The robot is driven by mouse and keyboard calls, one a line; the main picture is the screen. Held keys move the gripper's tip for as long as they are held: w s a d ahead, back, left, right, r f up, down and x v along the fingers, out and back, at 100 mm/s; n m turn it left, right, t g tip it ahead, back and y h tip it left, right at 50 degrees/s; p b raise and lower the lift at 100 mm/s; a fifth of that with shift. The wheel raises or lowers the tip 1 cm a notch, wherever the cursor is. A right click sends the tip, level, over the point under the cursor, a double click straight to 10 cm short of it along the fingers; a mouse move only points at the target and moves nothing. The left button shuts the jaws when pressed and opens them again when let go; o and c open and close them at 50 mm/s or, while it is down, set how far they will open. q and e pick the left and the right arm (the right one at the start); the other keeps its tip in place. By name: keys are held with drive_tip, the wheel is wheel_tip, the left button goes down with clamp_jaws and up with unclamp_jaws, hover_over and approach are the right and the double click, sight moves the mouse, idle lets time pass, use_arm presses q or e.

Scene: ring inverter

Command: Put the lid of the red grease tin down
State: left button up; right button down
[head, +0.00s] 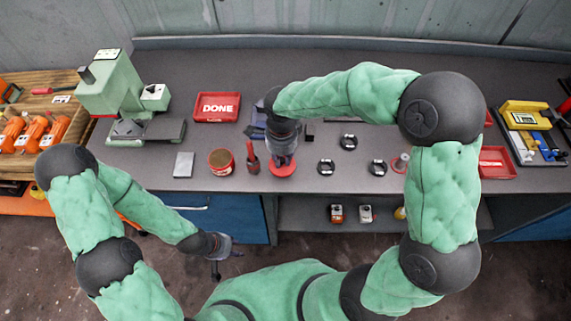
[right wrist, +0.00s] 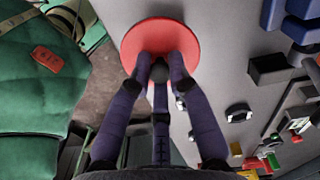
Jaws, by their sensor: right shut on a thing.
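The red lid (head: 282,171) is a flat round disc near the front edge of the grey bench. My right gripper (head: 283,158) is above it, shut on it. In the right wrist view the lid (right wrist: 150,38) shows at the fingertips (right wrist: 160,68), level with the bench top behind it; I cannot tell whether it touches the bench. The red grease tin (head: 221,163) stands on the bench to the left of the lid, its top uncovered and brownish inside. My left gripper (head: 226,251) hangs in front of the bench, away from the tin, fingers apart and empty.
A red-handled tool in a small holder (head: 252,160) stands between tin and lid. A grey block (head: 184,165) lies left of the tin; the red DONE tray (head: 217,107) is behind. Several black rings (head: 326,167) lie to the right. A green press (head: 112,85) stands at the left.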

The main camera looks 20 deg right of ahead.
drive_tip(key=shift+w+d+f, duration=0.35)
drive_tip(key=shift+d+f, duration=0.15)
drive_tip(key=shift+f, duration=0.15)
drive_tip(key=shift+w+d+f+b, duration=0.15)
drive_tip(key=shift+f+b, duration=0.4)
drive_tip(key=shift+f, duration=1.2)
drive_tip(key=shift+f, duration=0.2)
drive_tip(key=c, duration=1.2)
unclamp_jaws()
drive_tip(key=shift+o, duration=0.2)
drive_tip(key=shift+r, duration=0.1)
drive_tip(key=shift+r, duration=0.25)
wheel_tip(320, 180, up, 12)
drive_tip(key=p, duration=0.3)
drive_tip(key=shift+f, duration=0.15)
